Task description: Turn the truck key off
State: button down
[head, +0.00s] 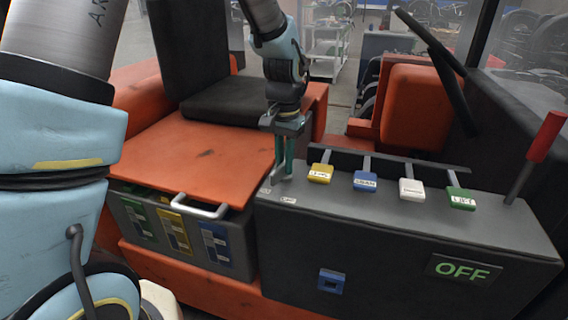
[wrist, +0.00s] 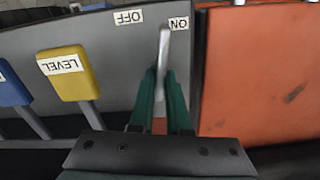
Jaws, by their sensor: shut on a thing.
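The truck key (wrist: 163,48) is a slim light-grey bar on the dark console top, seen in the wrist view. The green fingers of my gripper (wrist: 160,95) are shut on its near part, with its far end sticking out beyond them. That end lies beside the ON label (wrist: 179,24), and the OFF label (wrist: 128,17) is to the left. In the head view my gripper (head: 283,170) points down at the console's left end, and its fingers mostly hide the key. A panel sign (head: 462,270) on the console front reads OFF in green.
The console (head: 400,226) carries yellow (head: 320,173), blue (head: 365,182), white (head: 411,189) and green (head: 461,198) levers right of my gripper. A red-handled lever (head: 545,137) stands at far right. An orange cover (head: 200,150) and seat (head: 230,100) lie to the left.

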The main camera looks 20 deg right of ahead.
jog(key=shift+n, duration=1.1)
jog(key=c, duration=0.9)
grip_release()
notch_tip(320, 180, up, 11)
jog(key=shift+f+b, duration=0.1)
jog(key=shift+b, duration=1.1)
jog(key=w+a+f+n, duration=0.2)
jog(key=a, duration=0.6)
jog(key=w+a+f+n, duration=0.2)
jog(key=a+f, duration=0.1)
jog(key=a, duration=0.5)
jog(key=s+a+f+n, duration=0.1)
jog(key=a, duration=0.4)
jog(key=s+a+f+n+t, duration=0.1)
jog(key=s+a+f, duration=0.1)
jog(key=a, duration=0.3)
jog(key=s+a+f+n, duration=0.1)
jog(key=a, duration=0.5)
jog(key=shift+s+f+t, duration=0.15)
jog(key=shift+f+t, duration=0.15)
jog(key=shift+f, duration=0.05)
